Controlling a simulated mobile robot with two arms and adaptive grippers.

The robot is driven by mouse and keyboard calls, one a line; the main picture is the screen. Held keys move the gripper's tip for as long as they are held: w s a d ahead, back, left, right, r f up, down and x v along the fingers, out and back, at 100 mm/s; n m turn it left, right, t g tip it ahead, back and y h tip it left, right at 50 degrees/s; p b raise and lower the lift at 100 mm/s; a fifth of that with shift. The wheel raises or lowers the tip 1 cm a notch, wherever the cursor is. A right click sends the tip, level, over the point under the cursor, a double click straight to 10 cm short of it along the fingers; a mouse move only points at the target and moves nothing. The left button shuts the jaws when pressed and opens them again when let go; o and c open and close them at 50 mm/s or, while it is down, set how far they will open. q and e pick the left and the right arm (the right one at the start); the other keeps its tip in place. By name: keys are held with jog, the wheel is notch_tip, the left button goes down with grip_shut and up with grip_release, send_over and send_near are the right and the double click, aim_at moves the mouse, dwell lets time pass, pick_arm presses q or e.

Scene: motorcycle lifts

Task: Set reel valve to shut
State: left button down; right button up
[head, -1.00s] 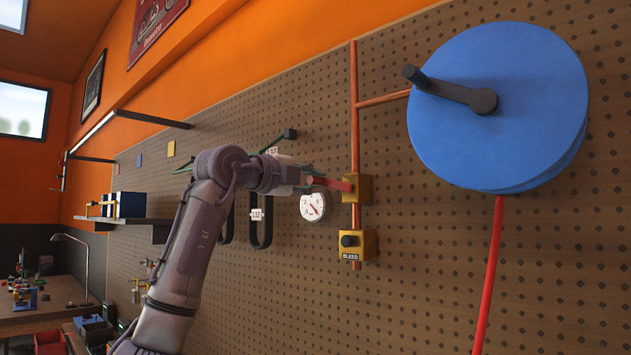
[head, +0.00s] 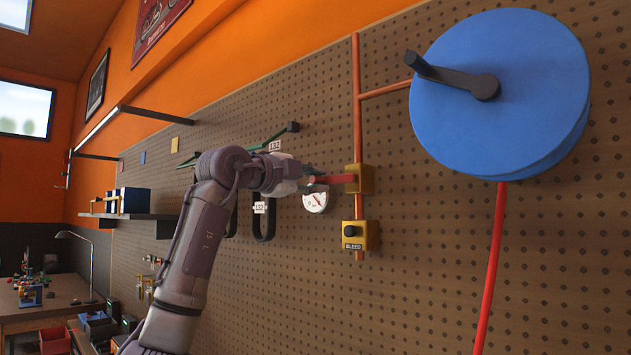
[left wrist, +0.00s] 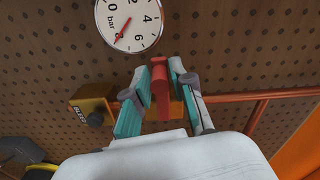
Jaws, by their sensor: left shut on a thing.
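The valve is a yellow block (head: 366,178) on an orange pipe on the pegboard wall. Its red lever (head: 338,179) sticks out to the left, about level and across the upright pipe. My left gripper (head: 308,180) is at the lever's outer end. In the left wrist view my two teal-padded fingers (left wrist: 155,92) are shut on the red lever (left wrist: 161,92), one on each side. A white bar gauge (head: 315,200) hangs just below the lever; it also shows in the left wrist view (left wrist: 128,22). My right gripper is out of view.
A yellow BLEED block (head: 354,235) with a black knob sits below the valve. A large blue reel (head: 535,120) with a black crank stands out at right. Black loop handles (head: 264,222) hang behind my wrist. The pegboard below is clear.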

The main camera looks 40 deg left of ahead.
pick_arm(q)
jog(key=c, duration=1.1)
grip_release()
jog(key=shift+a, duration=0.15)
jog(key=shift+s, duration=0.1)
jog(key=s, duration=1.2)
jog(key=shift+a, duration=0.45)
